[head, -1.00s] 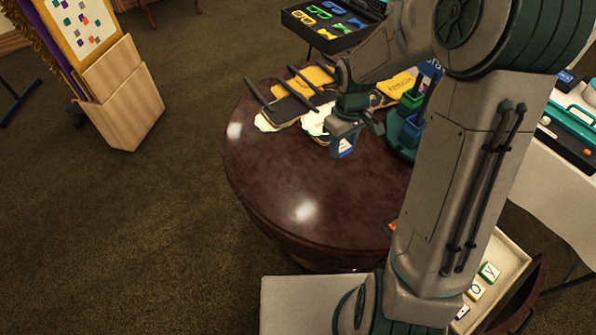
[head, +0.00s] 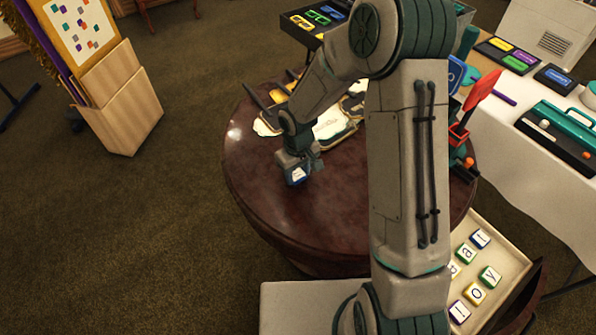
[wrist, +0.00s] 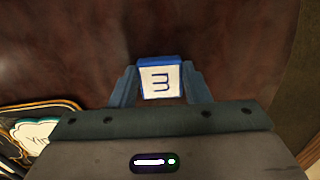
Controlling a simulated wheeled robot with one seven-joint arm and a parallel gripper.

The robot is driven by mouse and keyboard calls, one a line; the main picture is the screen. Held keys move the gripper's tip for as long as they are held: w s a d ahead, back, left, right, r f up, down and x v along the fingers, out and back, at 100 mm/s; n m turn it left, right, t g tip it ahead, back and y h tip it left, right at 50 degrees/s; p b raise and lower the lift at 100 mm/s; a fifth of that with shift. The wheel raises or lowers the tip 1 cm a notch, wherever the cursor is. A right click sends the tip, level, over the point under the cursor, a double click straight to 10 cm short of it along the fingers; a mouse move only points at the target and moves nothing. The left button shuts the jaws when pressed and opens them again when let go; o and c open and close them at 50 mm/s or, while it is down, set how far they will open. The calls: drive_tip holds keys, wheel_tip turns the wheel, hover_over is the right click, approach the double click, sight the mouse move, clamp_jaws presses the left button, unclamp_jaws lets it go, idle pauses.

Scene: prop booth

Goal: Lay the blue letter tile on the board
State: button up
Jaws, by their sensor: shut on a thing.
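My gripper (head: 298,168) is shut on a blue letter tile (head: 297,175) and holds it over the dark round table (head: 250,180). In the wrist view the tile (wrist: 160,80) sits between both fingers, its white face with a dark letter towards the camera and its blue edge showing. Bare dark tabletop (wrist: 60,50) shows around it. I cannot tell whether the tile touches the tabletop. No board for the tile can be made out clearly on the table; my arm hides part of the top.
Dark and cream flat props (head: 335,125) lie at the table's back. The table's front left is clear. A wooden stand (head: 125,110) is at left.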

drive_tip(key=shift+f, duration=0.2)
drive_tip(key=o, duration=0.9)
drive_tip(key=shift+o, duration=0.2)
drive_tip(key=shift+r, duration=0.15)
